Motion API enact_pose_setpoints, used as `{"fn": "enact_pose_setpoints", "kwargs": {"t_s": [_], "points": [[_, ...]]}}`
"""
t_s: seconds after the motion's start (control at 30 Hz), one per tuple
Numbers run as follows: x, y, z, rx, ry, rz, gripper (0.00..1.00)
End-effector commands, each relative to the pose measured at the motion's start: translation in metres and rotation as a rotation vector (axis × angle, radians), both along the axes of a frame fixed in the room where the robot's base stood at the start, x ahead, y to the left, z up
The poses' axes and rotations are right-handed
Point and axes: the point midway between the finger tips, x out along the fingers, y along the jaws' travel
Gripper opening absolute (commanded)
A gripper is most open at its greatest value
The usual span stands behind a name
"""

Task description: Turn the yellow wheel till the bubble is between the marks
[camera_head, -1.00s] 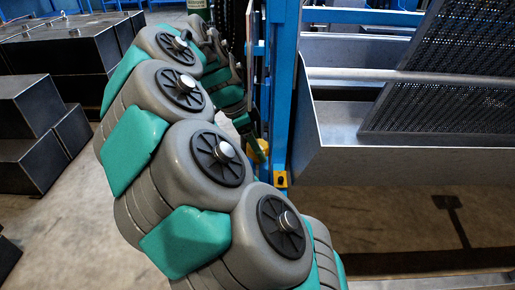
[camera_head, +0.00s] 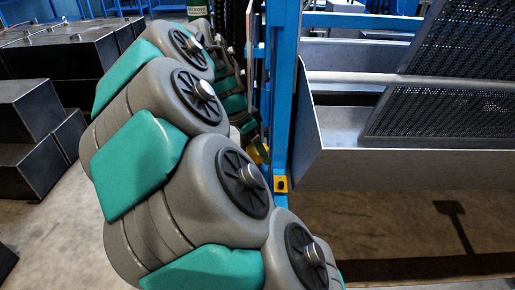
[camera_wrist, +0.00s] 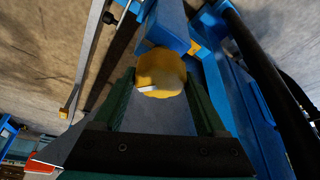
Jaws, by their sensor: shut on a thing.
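The yellow wheel (camera_wrist: 161,72) sits at the end of a blue bar in the wrist view, with a small white patch on its face. My gripper (camera_wrist: 160,84) has its two green fingers on either side of the wheel and is shut on it. In the head view a bit of yellow, which looks like the wheel (camera_head: 262,152), shows beside the blue post, mostly hidden by my arm. The bubble and its marks cannot be made out in either view.
A blue post (camera_head: 281,110) with a yellow block (camera_head: 281,184) stands close to my arm. A grey metal trough (camera_head: 400,170) and perforated sieve panels (camera_head: 440,112) lie to the right. Dark steel blocks (camera_head: 35,155) stand at left. A blue frame (camera_wrist: 235,90) runs close beside my fingers.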

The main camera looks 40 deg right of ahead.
Motion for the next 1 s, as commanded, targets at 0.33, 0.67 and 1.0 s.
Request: {"fn": "enact_pose_setpoints", "kwargs": {"t_s": [0.33, 0.67, 1.0], "points": [[0.001, 0.000, 0.001, -0.001, -0.002, 0.000, 0.97], [0.001, 0.000, 0.002, 0.000, -0.002, 0.000, 1.00], [0.003, 0.014, 0.036, -0.002, -0.005, 0.001, 1.00]]}}
